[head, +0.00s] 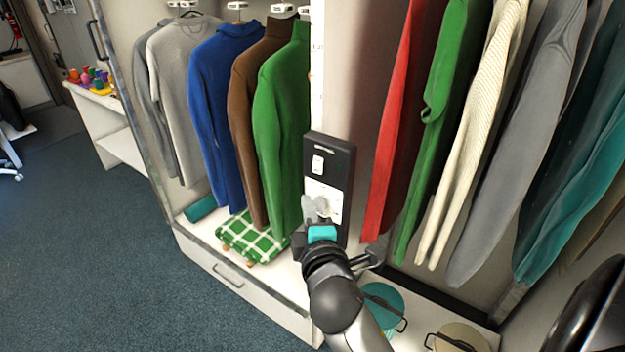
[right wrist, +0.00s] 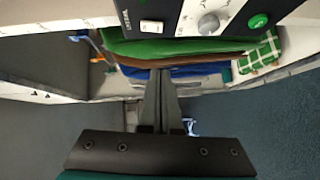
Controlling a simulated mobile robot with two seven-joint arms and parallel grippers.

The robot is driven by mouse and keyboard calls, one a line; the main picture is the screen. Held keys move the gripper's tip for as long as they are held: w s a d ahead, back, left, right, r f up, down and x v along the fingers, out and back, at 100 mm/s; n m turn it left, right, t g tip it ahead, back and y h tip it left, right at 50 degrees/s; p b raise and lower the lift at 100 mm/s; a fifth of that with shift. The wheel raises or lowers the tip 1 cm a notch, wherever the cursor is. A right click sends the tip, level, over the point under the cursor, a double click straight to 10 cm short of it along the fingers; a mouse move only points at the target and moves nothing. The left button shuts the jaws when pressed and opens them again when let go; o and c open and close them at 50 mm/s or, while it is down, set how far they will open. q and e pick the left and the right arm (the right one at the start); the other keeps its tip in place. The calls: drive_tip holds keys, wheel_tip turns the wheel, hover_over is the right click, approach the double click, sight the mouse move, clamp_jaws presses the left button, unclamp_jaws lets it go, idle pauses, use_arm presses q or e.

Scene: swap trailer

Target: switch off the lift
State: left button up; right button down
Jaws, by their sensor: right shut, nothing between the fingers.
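A black control panel (head: 343,158) is mounted on the divider between two clothes bays. It has a white rocker switch (head: 318,164) at the top and a pale plate with a knob below. The right wrist view shows the rocker switch (right wrist: 152,27), a grey knob (right wrist: 208,22) and a green button (right wrist: 258,20). My right gripper (head: 318,212) is in front of the lower panel, below the rocker switch, and hides part of it. Its fingers (right wrist: 160,75) are shut and empty; whether they touch the panel I cannot tell. My left gripper is not in view.
Sweaters hang left of the panel, with a green one (head: 281,130) close by; more clothes, including a red one (head: 397,120), hang close on the right. A green checked cloth (head: 250,237) and teal pot (head: 383,300) lie below. Open floor (head: 100,240) is at left.

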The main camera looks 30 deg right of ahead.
sight(318, 165)
drive_tip(key=shift+w+d+f, duration=0.25)
drive_tip(key=shift+w+d, duration=0.85)
drive_tip(key=shift+w, duration=0.3)
drive_tip(key=shift+w+d+f, duration=0.2)
drive_tip(key=shift+w+d, duration=0.85)
drive_tip(key=shift+w, duration=0.3)
drive_tip(key=shift+w+d+f, duration=0.25)
drive_tip(key=shift+w+d, duration=0.85)
drive_tip(key=shift+w, duration=0.3)
drive_tip(key=f+b, duration=0.1)
drive_tip(key=b, duration=0.1)
drive_tip(key=shift+w+d+n+t+b, duration=0.1)
drive_tip(key=shift+d+n+t+b, duration=0.25)
drive_tip(key=shift+n+t+b, duration=0.05)
drive_tip(key=shift+r+p, duration=0.35)
drive_tip(key=shift+a+h, duration=0.1)
drive_tip(key=shift+h, duration=0.2)
